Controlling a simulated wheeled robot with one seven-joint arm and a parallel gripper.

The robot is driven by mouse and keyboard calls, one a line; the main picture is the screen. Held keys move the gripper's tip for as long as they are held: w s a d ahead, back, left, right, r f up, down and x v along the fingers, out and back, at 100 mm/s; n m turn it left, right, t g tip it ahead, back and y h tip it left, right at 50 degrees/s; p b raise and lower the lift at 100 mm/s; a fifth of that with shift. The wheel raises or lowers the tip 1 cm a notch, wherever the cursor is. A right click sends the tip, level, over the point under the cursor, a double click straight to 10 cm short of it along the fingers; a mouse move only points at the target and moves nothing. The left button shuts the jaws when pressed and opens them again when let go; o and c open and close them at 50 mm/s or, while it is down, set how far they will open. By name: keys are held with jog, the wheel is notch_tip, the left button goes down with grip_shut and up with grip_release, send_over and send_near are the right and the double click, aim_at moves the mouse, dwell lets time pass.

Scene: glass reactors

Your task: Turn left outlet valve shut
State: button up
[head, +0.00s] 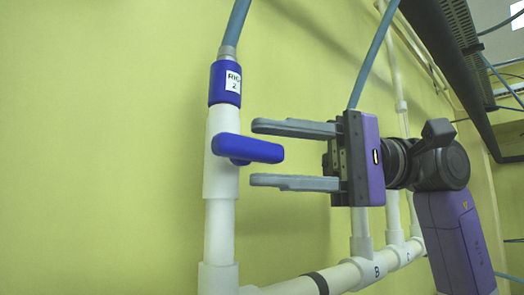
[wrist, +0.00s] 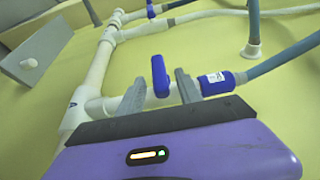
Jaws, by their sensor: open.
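A blue valve handle (head: 248,149) sits crosswise on a white vertical pipe (head: 221,175) at the left in the head view. Above it is a blue collar (head: 225,83) with a white label reading RIG 2, joined to a blue hose. My gripper (head: 262,155) is open, with one grey finger above and one below the handle's right end. The fingertips are close to the handle; I cannot tell whether they touch it. In the wrist view the handle (wrist: 160,75) stands just beyond and between the open fingers (wrist: 160,82).
A white horizontal pipe (head: 345,275) runs along the bottom, with branches labelled B and C behind my gripper. More blue hoses (head: 372,50) hang there. A dark rack (head: 450,55) is at upper right. The yellow wall (head: 100,150) left of the valve is clear.

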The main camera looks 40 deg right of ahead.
jog(key=v, duration=0.6)
jog(key=shift+a, duration=0.1)
jog(key=shift+s, duration=0.1)
dwell(0.4)
